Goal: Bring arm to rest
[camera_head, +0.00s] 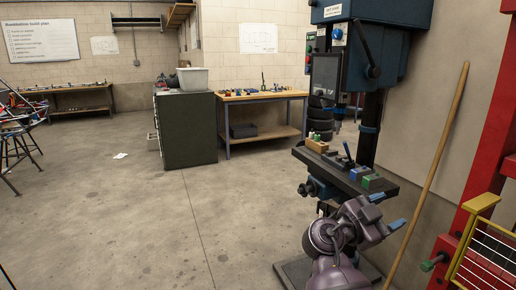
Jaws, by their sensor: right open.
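My right arm comes up from the bottom of the view, purple and grey. Its right gripper (387,211) points to the right, with two blue fingertips spread apart and nothing visible between them. It appears in front of and below the drill press table (373,192); I cannot tell the exact gap between them. My left gripper is not in view.
The dark blue drill press (372,35) stands close by, with blocks on its table. A wooden pole (430,170) leans against the wall to the right, near a red frame (490,145) and a yellow wire basket (486,255). A green cabinet (187,130) and workbench (262,98) stand behind. Floor at left is mostly clear.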

